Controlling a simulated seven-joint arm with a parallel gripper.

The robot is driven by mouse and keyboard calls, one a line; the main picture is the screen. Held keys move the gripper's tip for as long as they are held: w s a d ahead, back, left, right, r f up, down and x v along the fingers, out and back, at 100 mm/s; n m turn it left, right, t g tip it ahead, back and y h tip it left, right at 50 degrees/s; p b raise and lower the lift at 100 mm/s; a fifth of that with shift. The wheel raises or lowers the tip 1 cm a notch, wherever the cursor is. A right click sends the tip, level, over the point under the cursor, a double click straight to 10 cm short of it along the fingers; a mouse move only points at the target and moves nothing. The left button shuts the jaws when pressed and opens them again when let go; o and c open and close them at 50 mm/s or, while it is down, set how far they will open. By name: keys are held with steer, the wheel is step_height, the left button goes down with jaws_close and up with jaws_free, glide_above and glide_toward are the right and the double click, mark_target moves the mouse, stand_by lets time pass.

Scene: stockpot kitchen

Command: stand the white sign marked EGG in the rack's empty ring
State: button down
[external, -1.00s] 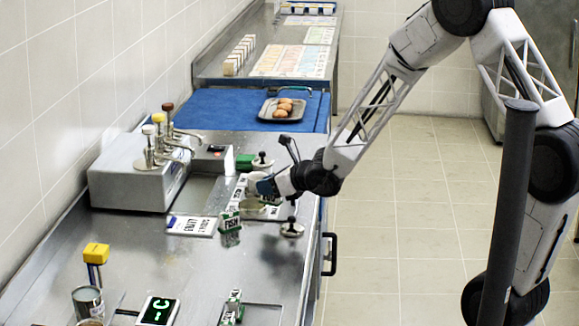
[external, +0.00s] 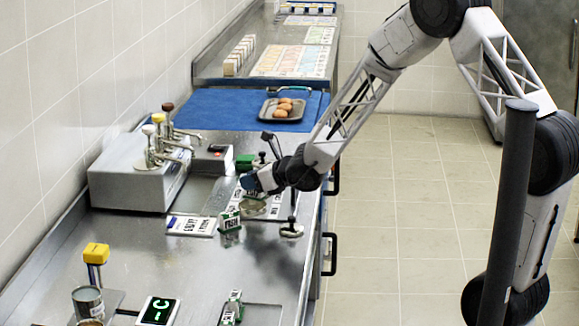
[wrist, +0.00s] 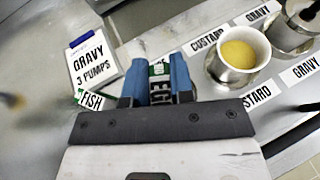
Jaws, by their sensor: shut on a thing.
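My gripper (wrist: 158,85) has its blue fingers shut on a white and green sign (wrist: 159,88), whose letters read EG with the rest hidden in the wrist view. In the external view my gripper (external: 250,184) is low over the steel counter, near a round pale cup (external: 253,207), and hides the sign. A FISH sign (wrist: 92,100) stands just left of my fingers in the wrist view, and it also shows in the external view (external: 230,221). I cannot make out the rack's empty ring for certain in either view.
A metal cup with yellow contents (wrist: 238,54) stands right of my fingers. A GRAVY 3 PUMPS card (wrist: 93,66) lies at left. CUSTARD and GRAVY labels lie around the cups. A pump dispenser (external: 135,180) stands by the wall. The counter's front middle is mostly clear.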

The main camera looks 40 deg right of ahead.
mark_target(250, 193)
steer(key=shift+w, duration=0.5)
steer(key=shift+s+f, duration=0.1)
steer(key=shift+f, duration=1.7)
steer(key=shift+f, duration=0.1)
steer(key=c, duration=1)
jaws_free()
steer(key=shift+v, duration=6)
